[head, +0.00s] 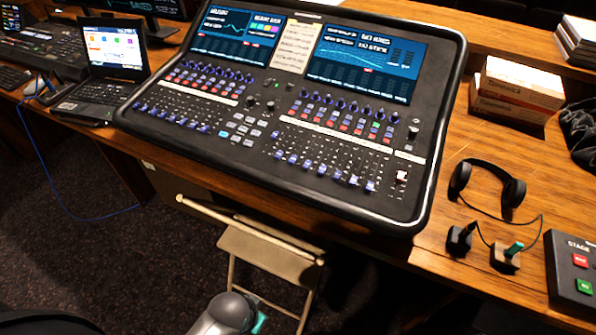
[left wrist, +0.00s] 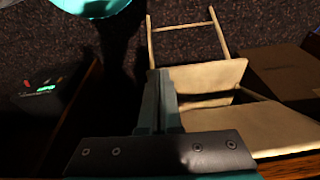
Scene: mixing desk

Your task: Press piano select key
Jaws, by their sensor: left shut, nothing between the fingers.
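The mixing desk (head: 292,188) stands on the wooden table, with two lit screens, rows of blue knobs, small red and pale keys, and faders. Key labels are too small to read, so I cannot tell which one is the piano select key. My left gripper (left wrist: 158,100) shows in the left wrist view, its teal fingers shut together with nothing between them. It is over the floor and folding chair side, with no desk key in that view. In the head view only a grey and teal part of my arm shows at the bottom; no fingertips show. My right gripper is not in view.
A beige folding chair (head: 270,255) stands in front of the table and also shows in the left wrist view (left wrist: 205,82). A laptop (head: 110,52) is left of the desk. Headphones (head: 487,185), boxes (head: 518,85) and a stage button box (head: 575,270) are right of it.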

